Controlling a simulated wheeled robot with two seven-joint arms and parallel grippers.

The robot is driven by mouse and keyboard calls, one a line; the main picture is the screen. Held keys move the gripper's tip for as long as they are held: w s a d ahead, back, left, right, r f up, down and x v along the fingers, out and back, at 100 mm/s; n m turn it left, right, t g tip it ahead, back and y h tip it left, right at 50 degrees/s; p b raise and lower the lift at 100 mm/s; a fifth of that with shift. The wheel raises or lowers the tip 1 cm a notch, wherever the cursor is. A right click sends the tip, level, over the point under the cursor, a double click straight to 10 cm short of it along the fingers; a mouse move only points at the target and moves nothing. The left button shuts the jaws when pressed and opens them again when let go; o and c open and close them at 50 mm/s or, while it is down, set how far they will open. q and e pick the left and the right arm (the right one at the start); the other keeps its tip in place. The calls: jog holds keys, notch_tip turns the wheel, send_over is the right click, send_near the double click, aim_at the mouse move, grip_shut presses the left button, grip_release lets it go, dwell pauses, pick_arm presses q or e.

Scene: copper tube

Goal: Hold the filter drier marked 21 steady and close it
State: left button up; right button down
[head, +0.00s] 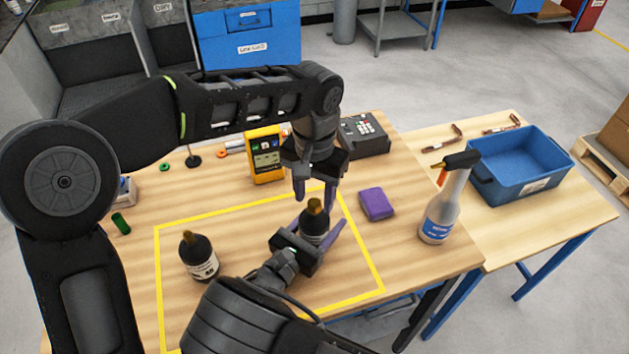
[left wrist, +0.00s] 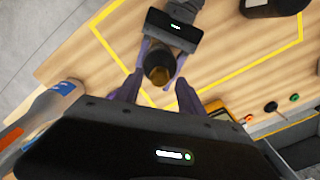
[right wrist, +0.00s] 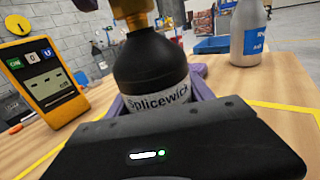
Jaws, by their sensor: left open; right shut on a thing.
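A dark bottle-shaped drier with a brass cap (head: 313,228) stands upright inside the yellow outline. In the right wrist view its label reads "Splicewick" (right wrist: 158,97); I see no 21 on it. My right gripper (head: 318,240) is shut around its body. My left gripper (head: 312,190) is open, pointing down just above the cap. In the left wrist view the cap (left wrist: 158,72) lies between the left fingers, with gaps at both sides. A second similar dark bottle (head: 199,258) stands at the left inside the outline; its label is too small to read.
A yellow meter (head: 266,157), a purple block (head: 376,204) and a spray bottle (head: 440,205) stand around the outlined area. A blue bin (head: 524,165) and copper pieces lie on the right table. Bare wood lies between the two bottles. My left arm spans the table's back.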

pick_arm(q)
jog(key=shift+f, duration=0.5)
grip_shut()
dwell(0.5)
jog(key=shift+o, duration=0.6)
grip_release()
jog(key=shift+r, duration=0.1)
notch_tip(320, 180, up, 7)
jog(key=shift+r, duration=0.2)
pick_arm(e)
jog(key=shift+c, duration=1.5)
grip_release()
pick_arm(q)
jog(key=shift+f, duration=0.1)
